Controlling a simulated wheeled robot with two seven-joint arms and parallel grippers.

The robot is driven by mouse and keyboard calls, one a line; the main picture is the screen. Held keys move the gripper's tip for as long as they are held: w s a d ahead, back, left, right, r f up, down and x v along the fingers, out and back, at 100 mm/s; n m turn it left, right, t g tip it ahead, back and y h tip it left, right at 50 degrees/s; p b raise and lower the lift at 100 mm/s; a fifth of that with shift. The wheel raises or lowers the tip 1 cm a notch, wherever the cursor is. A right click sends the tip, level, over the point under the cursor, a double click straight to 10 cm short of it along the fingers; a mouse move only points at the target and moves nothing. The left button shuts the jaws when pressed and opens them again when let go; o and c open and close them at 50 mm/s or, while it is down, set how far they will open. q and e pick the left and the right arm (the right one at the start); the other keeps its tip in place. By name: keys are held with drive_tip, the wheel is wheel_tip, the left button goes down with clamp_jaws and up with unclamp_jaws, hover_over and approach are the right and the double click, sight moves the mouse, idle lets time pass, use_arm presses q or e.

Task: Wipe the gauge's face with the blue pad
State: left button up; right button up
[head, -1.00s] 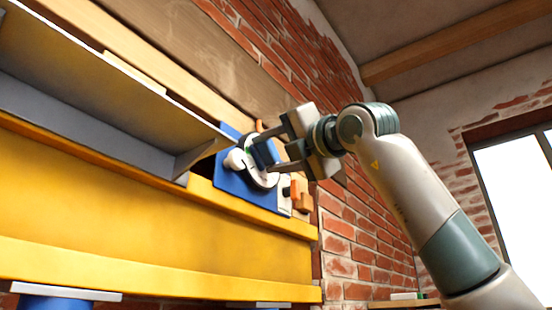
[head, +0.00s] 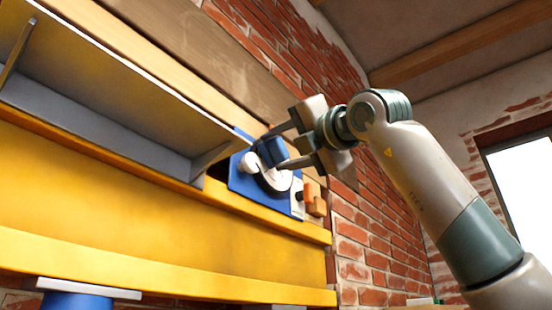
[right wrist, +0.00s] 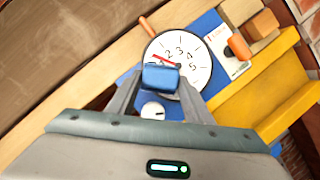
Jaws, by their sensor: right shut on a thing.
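The gauge is a round white dial with black numbers and a red needle; its face shows in the right wrist view (right wrist: 197,52) and, partly hidden, in the head view (head: 276,184). It sits on a blue panel (head: 240,183). My right gripper (head: 273,150) is shut on the blue pad (head: 270,152). The pad (right wrist: 160,77) is held between the fingertips in front of the gauge and covers the lower left of the dial in the right wrist view. I cannot tell whether it touches the face. My left gripper is not in view.
A white knob (head: 249,162) is on the panel beside the gauge. An orange handle and a wooden block (head: 318,206) are to its right. A grey shelf (head: 120,130) overhangs the yellow beam (head: 120,195) at left. The brick wall (head: 365,235) is at right.

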drive_tip(key=shift+s+d+b, duration=0.45)
drive_tip(key=shift+s+d, duration=0.2)
drive_tip(key=shift+d, duration=0.25)
drive_tip(key=shift+s+d+b, duration=0.45)
drive_tip(key=shift+s+d, duration=0.2)
drive_tip(key=shift+d, duration=0.25)
drive_tip(key=shift+s+d, duration=0.2)
drive_tip(key=shift+d, duration=0.1)
drive_tip(key=shift+s+d+b, duration=0.7)
drive_tip(key=shift+s+d, duration=0.15)
drive_tip(key=shift+d, duration=0.3)
